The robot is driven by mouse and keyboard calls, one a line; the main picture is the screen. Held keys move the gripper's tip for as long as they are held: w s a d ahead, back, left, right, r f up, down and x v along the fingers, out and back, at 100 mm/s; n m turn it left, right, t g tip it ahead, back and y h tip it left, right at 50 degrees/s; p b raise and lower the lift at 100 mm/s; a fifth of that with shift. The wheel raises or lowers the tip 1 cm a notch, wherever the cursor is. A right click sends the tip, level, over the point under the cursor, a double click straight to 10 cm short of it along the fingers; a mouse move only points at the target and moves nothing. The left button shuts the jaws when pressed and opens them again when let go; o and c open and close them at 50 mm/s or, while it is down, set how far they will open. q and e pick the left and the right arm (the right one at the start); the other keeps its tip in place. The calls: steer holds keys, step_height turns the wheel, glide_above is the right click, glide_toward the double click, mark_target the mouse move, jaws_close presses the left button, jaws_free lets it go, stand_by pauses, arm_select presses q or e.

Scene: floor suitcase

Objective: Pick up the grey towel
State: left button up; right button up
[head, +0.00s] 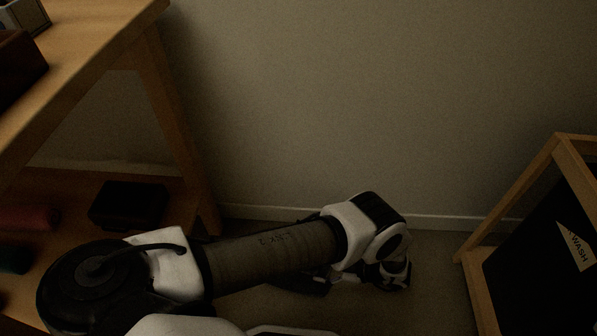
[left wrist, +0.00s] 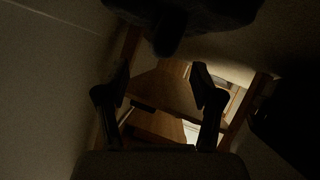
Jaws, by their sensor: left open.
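I cannot make out the grey towel in either view. My left arm crosses the lower head view from the left, and its wrist end is above the floor near the wall. The left gripper itself is mostly hidden there behind the wrist. In the left wrist view my left gripper (left wrist: 160,76) has its two dark fingers wide apart, with nothing between them. A dark, blurred shape (left wrist: 195,15) fills the top of that view, and I cannot tell what it is. My right gripper is not in view.
A wooden table (head: 95,65) stands at left, with a black box (head: 128,205) and a red item (head: 30,218) on its lower shelf. A wood-framed dark hamper (head: 484,290) labelled "WASH" stands at right. Some floor (head: 435,265) is clear between them, before the wall.

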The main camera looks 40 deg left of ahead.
arm_select(q)
steer(key=shift+s+a+f+b, duration=0.1)
steer(key=shift+s+f+b, duration=0.1)
steer(key=shift+f+b, duration=0.25)
steer(key=b+x, duration=0.3)
steer(key=x, duration=0.3)
steer(key=shift+a+f, duration=0.1)
steer(key=shift+a, duration=0.05)
steer(key=shift+s+a, duration=0.1)
steer(key=shift+a, duration=0.1)
jaws_close()
